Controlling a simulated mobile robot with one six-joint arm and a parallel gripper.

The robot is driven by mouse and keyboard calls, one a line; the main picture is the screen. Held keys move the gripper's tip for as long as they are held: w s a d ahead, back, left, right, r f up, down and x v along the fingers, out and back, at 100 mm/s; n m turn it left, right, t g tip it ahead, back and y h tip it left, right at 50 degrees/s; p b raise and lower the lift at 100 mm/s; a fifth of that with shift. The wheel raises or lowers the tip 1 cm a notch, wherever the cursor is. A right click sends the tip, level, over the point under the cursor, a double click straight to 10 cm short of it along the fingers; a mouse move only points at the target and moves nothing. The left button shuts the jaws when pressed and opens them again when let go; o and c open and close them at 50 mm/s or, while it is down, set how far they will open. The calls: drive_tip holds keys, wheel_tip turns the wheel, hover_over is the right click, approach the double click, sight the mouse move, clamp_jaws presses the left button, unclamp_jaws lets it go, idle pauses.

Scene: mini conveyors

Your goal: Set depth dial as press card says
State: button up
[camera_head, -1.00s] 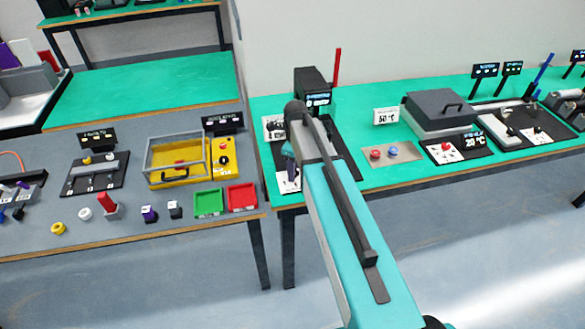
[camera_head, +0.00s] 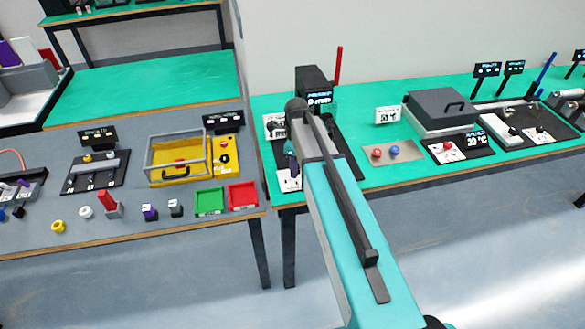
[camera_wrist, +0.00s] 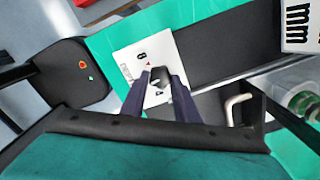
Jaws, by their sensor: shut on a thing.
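The depth dial is a dark knob (camera_wrist: 160,80) on a white plate (camera_wrist: 128,62) with a small red mark and printed characters in the wrist view. My gripper (camera_wrist: 160,84) has its two dark fingers on either side of the knob and is shut on it. The fingers hide part of the knob and plate. The press card (camera_wrist: 299,22) shows partly at the top right, with large "mm" lettering; its number is cut off. In the head view the card (camera_head: 275,127) is too small to read. My gripper (camera_head: 290,165) is over the white plate (camera_head: 288,182) there.
The dark press (camera_head: 310,86) with a red lever (camera_head: 339,66) and lit display stands behind my arm. A metal handle (camera_wrist: 236,105) lies close right of my gripper. A plate with red and blue buttons (camera_head: 392,150) is to the right.

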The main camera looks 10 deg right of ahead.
drive_tip(key=n, duration=0.1)
drive_tip(key=n+b, duration=0.1)
drive_tip(key=n, duration=0.1)
drive_tip(key=n+b, duration=0.1)
drive_tip(key=n, duration=0.1)
drive_tip(key=shift+d+f, duration=0.15)
drive_tip(key=shift+d, duration=0.1)
drive_tip(key=n+b, duration=0.1)
drive_tip(key=n, duration=0.4)
drive_tip(key=shift+w+n, duration=0.15)
drive_tip(key=shift+n, duration=0.15)
drive_tip(key=o, duration=1)
drive_tip(key=shift+o, duration=0.2)
drive_tip(key=shift+a, duration=0.1)
drive_tip(key=shift+r, duration=0.3)
